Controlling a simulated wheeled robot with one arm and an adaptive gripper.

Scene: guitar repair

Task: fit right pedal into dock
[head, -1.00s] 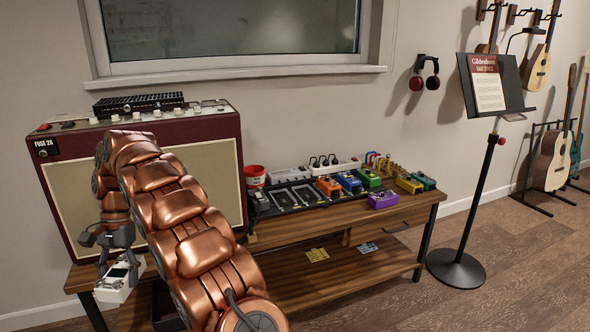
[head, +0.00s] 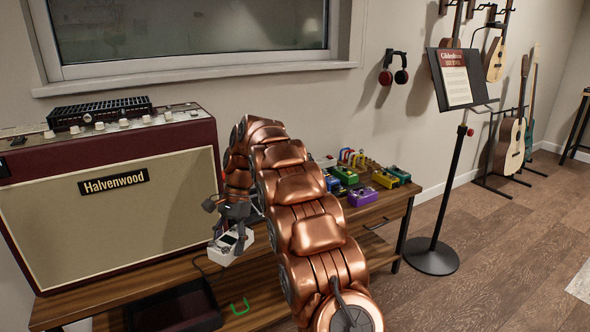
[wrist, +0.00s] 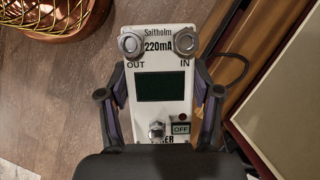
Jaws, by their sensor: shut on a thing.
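My gripper (head: 236,212) is shut on a white pedal (head: 230,247) and holds it in front of the amplifier's right side, close to the bench. In the wrist view the pedal (wrist: 142,113) fills the middle, with a dark screen, two knobs marked OUT and IN, and the print "220mA". The gripper's fingers (wrist: 160,84) clasp its two long sides. The dock is not clearly visible; my arm covers that part of the bench top. Several coloured pedals stand right of my arm, among them a purple one (head: 362,197) and a green one (head: 346,175).
A maroon amplifier (head: 150,213) stands on the left of the wooden bench (head: 395,208). A music stand (head: 432,262) stands to the right.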

